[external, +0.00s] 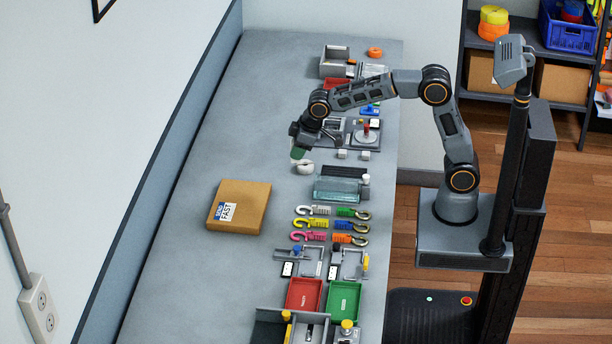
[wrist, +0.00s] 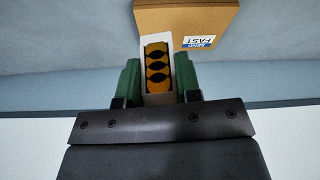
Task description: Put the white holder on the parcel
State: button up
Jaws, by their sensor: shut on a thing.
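The white holder (wrist: 154,38) shows in the wrist view between the two green fingers of my gripper (wrist: 158,66). An orange piece with dark oval marks (wrist: 157,68) is inside it. My gripper is shut on the holder. The brown parcel (external: 250,202) lies flat on the left part of the table, left of and nearer than my gripper. It bears a white and blue label. The parcel also shows at the top of the wrist view (wrist: 165,17).
Hooked straps (external: 313,223), a red tray (external: 304,294), a green tray (external: 344,299) and other fixtures line the table's right side. The table around the parcel is clear.

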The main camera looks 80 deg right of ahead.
jog(key=shift+d+f+m, duration=0.2)
jog(key=shift+f+m, duration=0.05)
jog(key=shift+m, duration=0.15)
jog(key=shift+w, duration=0.1)
jog(key=w+f+p, duration=0.3)
jog(key=w+f, duration=0.1)
jog(key=w, duration=0.5)
jog(key=p, duration=0.1)
send_near(248, 191)
jog(key=shift+w+f+m, duration=0.1)
jog(key=shift+w+m, duration=0.25)
jog(key=shift+m, duration=0.05)
jog(key=shift+w+f+p, duration=0.3)
jog(key=shift+w+f, duration=0.2)
jog(key=shift+f, duration=0.1)
jog(key=shift+a+f, duration=0.1)
jog(key=shift+f, duration=1.5)
